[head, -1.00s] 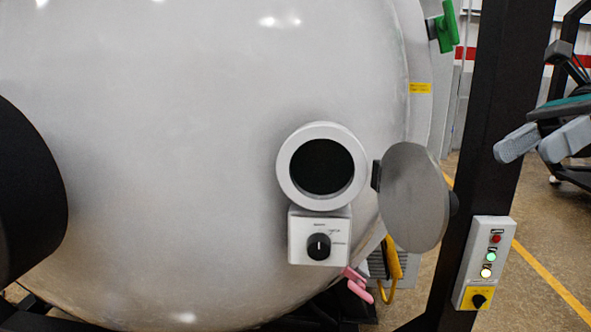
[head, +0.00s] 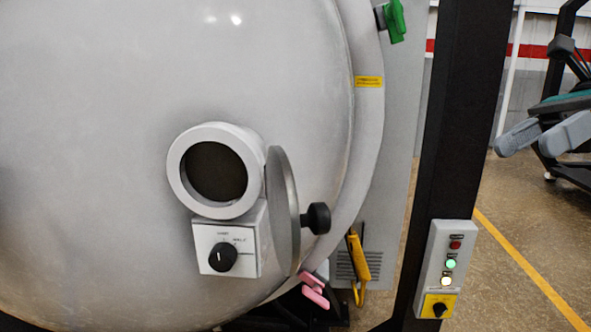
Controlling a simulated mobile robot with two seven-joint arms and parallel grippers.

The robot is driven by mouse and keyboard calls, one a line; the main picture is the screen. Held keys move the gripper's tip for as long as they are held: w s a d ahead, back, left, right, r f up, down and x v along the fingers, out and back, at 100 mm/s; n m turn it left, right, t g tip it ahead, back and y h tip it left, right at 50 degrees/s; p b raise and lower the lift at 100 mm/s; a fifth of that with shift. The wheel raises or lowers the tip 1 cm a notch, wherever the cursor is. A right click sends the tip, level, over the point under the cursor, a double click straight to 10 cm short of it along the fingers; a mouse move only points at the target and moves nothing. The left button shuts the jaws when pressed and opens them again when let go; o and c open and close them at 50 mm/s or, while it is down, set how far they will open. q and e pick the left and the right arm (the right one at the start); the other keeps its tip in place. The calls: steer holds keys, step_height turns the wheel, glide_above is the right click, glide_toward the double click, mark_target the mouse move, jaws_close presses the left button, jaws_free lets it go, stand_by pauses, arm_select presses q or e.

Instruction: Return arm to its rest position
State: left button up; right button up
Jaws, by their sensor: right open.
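My right gripper (head: 541,137) is at the right edge of the head view. Its two grey fingers are apart, with nothing between them. It is held in the air, clear of the furnace and to the right of the black post. The rest of my right arm is mostly out of the picture. My left gripper is not in view.
The large pale furnace door (head: 100,150) fills the left. Its round viewport (head: 178,172) has a grey disc cover (head: 283,215) standing out beside it, above a selector box (head: 250,262). A black post (head: 455,130) carries a button panel (head: 434,265). Floor is open at right.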

steer(key=w+a+f+m+t+y, duration=0.4)
steer(key=w+a+f+m+y, duration=0.3)
steer(key=a+f+m+y, duration=0.45)
step_height(320, 180, down, 12)
steer(key=w+a+m+t+h, duration=0.25)
steer(key=m+t+h, duration=0.65)
steer(key=m+t, duration=0.9)
steer(key=s+f+m+g+h, duration=0.1)
steer(key=s+f+m+h, duration=0.2)
steer(key=f+m+h, duration=0.35)
steer(key=s+f+m+g+h, duration=0.1)
steer(key=s+f+m+h, duration=0.25)
steer(key=f+m, duration=0.45)
steer(key=s+f+m+g+h, duration=0.3)
steer(key=s+f+m+g, duration=0.2)
steer(key=s+f, duration=0.8)
steer(key=shift+s+f+m+g+h+p, duration=0.2)
steer(key=shift+f+m+g+h+p, duration=0.15)
steer(key=shift+f+g, duration=0.35)
steer(key=shift+w, duration=0.1)
